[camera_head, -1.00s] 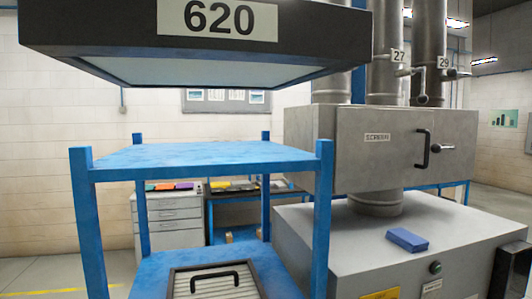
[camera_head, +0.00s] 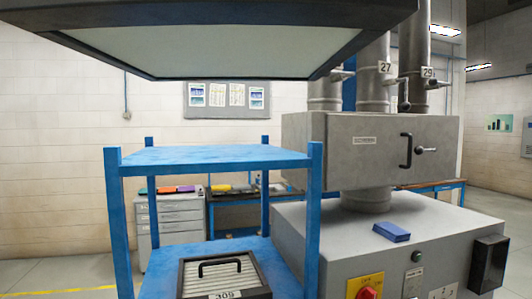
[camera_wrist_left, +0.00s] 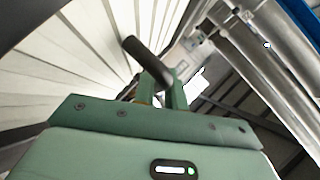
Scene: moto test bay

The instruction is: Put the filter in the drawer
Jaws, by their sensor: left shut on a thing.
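A large filter with a dark frame and pale underside (camera_head: 220,55) hangs across the top of the head view, close to the camera. In the left wrist view its pale pleats (camera_wrist_left: 75,75) and black handle (camera_wrist_left: 147,60) show. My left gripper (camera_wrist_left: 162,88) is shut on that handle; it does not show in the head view. A steel housing (camera_head: 350,160) with a black pull handle (camera_head: 405,150) and a latch stands at right. Its front looks shut, and I cannot tell whether it is the drawer. My right gripper is not in view.
A blue rack (camera_head: 210,156) stands ahead with a bare top. Another filter (camera_head: 225,275), labelled 309, lies on its lower shelf. A blue block (camera_head: 391,232) lies on the grey cabinet (camera_head: 330,240) below the housing. A grey drawer chest (camera_head: 172,220) stands behind.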

